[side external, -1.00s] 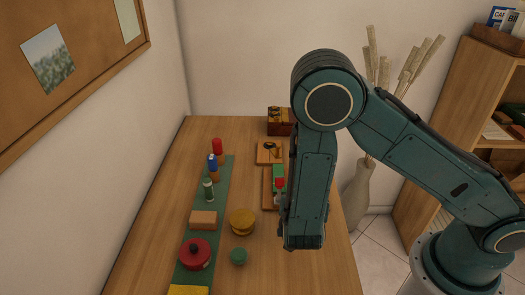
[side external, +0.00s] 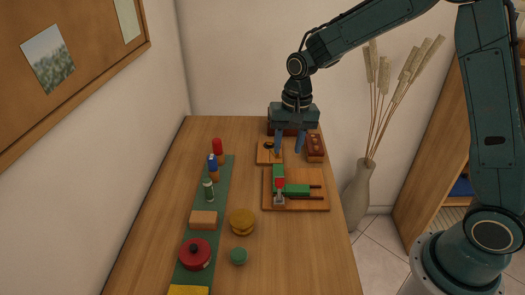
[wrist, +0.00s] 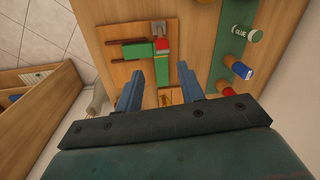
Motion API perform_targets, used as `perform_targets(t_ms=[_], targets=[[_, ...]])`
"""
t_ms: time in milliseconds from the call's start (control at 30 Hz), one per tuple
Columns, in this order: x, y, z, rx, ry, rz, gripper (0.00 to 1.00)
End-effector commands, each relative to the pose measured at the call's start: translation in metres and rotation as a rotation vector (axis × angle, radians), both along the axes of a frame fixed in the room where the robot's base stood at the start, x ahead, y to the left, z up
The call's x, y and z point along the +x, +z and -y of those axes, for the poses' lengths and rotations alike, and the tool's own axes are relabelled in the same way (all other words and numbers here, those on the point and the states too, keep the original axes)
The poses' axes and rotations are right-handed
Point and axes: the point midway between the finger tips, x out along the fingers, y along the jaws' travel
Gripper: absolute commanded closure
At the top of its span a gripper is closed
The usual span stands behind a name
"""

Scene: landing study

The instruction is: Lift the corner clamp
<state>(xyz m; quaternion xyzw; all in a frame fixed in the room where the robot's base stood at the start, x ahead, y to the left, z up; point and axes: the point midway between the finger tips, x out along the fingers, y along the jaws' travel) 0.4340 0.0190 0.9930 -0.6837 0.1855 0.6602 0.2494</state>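The corner clamp (side external: 297,189) is a green L-shaped piece with a red part and a grey metal part at its corner. It lies on a wooden board (side external: 315,205) on the right of the table. In the wrist view the clamp (wrist: 160,56) is ahead of the fingers, its green leg running toward the space between them. My gripper (side external: 289,154) points down with its blue fingers apart and empty, over the far side of the clamp. Its fingers also show in the wrist view (wrist: 160,70). I cannot tell its exact height above the clamp.
A small board with a dark spoon (side external: 268,146) and a reddish box (side external: 315,148) are close to my gripper. A green runner (side external: 186,272) along the left holds several items, including a red pot (side external: 195,253).

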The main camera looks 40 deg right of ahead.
Motion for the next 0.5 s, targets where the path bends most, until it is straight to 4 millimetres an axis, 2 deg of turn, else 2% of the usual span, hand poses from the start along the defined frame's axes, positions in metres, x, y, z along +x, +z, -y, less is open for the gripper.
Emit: perform_targets(t_ms=[33,167,500], targets=[[0.001,0.009,0.004,0.013,0.023,0.008,0.61],[0.002,0.019,0.007,0.03,0.065,0.016,0.61],[0.002,0.014,0.006,0.032,0.069,0.015,0.61]])
